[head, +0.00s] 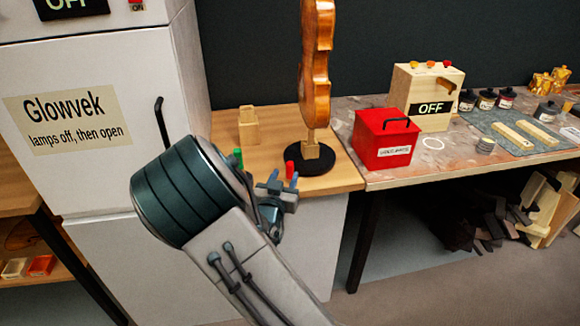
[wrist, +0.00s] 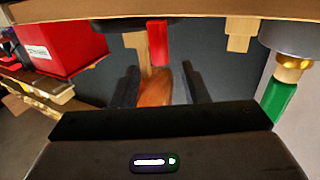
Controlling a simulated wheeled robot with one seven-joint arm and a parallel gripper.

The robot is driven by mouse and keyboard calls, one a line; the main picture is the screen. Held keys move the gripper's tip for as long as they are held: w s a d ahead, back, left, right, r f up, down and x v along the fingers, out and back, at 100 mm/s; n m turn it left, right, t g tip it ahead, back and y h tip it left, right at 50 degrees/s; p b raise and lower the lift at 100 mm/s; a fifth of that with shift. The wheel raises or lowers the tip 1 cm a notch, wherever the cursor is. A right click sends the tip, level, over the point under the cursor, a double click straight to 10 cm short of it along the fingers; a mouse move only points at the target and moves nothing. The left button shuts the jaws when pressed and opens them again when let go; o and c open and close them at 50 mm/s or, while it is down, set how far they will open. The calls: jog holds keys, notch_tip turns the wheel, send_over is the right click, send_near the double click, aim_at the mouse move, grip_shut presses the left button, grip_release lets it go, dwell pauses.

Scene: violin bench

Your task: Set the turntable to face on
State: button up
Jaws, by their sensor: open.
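The turntable is a black disc (head: 332,160) near the front right of the wooden bench. An orange-brown violin (head: 316,75) stands upright on it on a wooden block (head: 312,152). A red peg (head: 289,167) stands at the disc's left rim. My gripper (head: 284,178) is open and empty, in front of and left of the disc. In the wrist view, which is upside down, the red peg (wrist: 158,42) and part of the violin (wrist: 155,88) show between the two fingers (wrist: 160,82). I cannot tell whether a finger touches the peg.
A green peg (head: 238,158) is left of the gripper, partly behind my arm; it also shows in the wrist view (wrist: 281,102). A wooden block (head: 248,125) stands behind. The Glowvek cabinet (head: 75,120) is left. A red box (head: 384,140) and an "OFF" box (head: 428,85) stand right.

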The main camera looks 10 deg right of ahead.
aim_at(289, 168)
jog(key=x, duration=0.6)
jog(key=shift+w+d, duration=0.1)
jog(key=shift+w, duration=0.05)
jog(key=shift+c, duration=0.3)
grip_shut()
